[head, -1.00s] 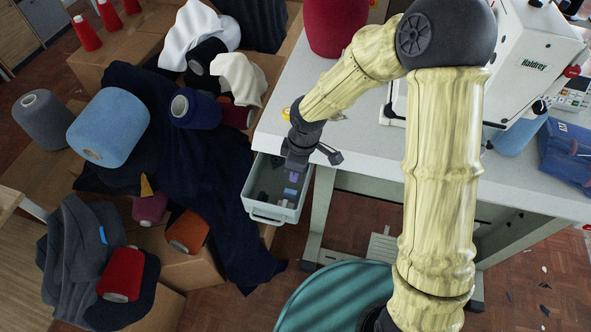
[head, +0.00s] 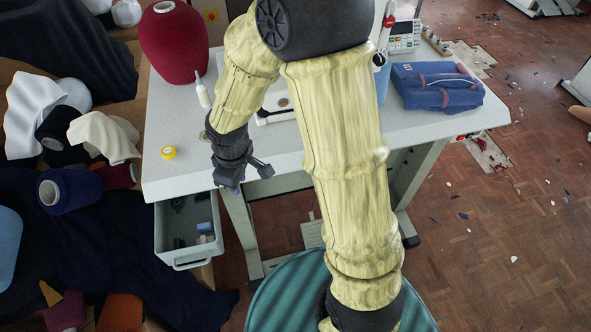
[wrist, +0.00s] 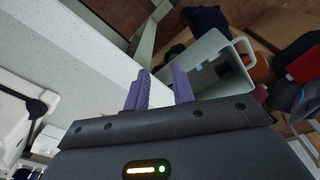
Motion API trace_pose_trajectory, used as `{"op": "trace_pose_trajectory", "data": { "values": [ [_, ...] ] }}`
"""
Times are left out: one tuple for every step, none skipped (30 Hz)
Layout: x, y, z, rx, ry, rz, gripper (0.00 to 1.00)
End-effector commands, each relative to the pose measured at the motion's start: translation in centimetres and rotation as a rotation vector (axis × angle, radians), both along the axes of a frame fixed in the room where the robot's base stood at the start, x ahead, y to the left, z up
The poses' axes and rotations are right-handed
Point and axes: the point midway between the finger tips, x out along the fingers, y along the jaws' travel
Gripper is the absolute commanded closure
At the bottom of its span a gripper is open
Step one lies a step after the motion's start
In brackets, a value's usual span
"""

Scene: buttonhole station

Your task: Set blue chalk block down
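My gripper (head: 232,184) hangs in front of the table's edge, to the right of the open drawer in the head view. In the wrist view its two purple fingers (wrist: 160,91) stand apart with nothing between them. A small blue block (head: 205,227), which looks like the blue chalk block, lies in the right part of the grey drawer (head: 185,262), by a paler block (head: 207,238).
The white table (head: 310,157) holds a yellow tape roll (head: 168,152), a white bottle (head: 202,92), a maroon cone (head: 173,42) and a blue pouch (head: 436,88). A teal round seat (head: 285,300) stands in front. Dark cloth and thread cones crowd the left.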

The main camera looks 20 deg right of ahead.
Motion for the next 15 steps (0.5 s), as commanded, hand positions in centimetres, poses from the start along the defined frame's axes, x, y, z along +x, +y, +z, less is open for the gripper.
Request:
{"op": "trace_pose_trajectory", "data": {
  "values": [
    [-0.6,-2.4,1.3,0.0,-0.018,-0.129,0.75],
    [-1.0,-3.7,1.9,0.003,-0.026,-0.205,0.75],
    [-1.6,-5.3,2.6,0.01,-0.038,-0.308,0.75],
    [-2.1,-6.5,3.2,0.017,-0.047,-0.386,0.75],
    [-2.6,-7.6,3.7,0.026,-0.055,-0.464,0.75],
    [-3.4,-9.0,4.3,0.04,-0.067,-0.563,0.75],
    [-4.0,-9.9,4.8,0.051,-0.075,-0.633,0.75],
    [-4.5,-10.7,5.1,0.062,-0.081,-0.699,0.75],
    [-5.2,-11.6,5.5,0.076,-0.089,-0.774,0.75],
    [-5.6,-12.1,5.7,0.086,-0.093,-0.823,0.75],
    [-6.0,-12.4,5.9,0.095,-0.097,-0.861,0.75],
    [-6.4,-12.8,6.1,0.105,-0.1,-0.902,0.75],
    [-6.5,-13.0,6.1,0.11,-0.102,-0.922,0.75],
    [-6.7,-13.1,6.2,0.113,-0.102,-0.936,0.75],
    [-6.8,-13.2,6.2,0.115,-0.102,-0.945,0.75]
  ]
}}
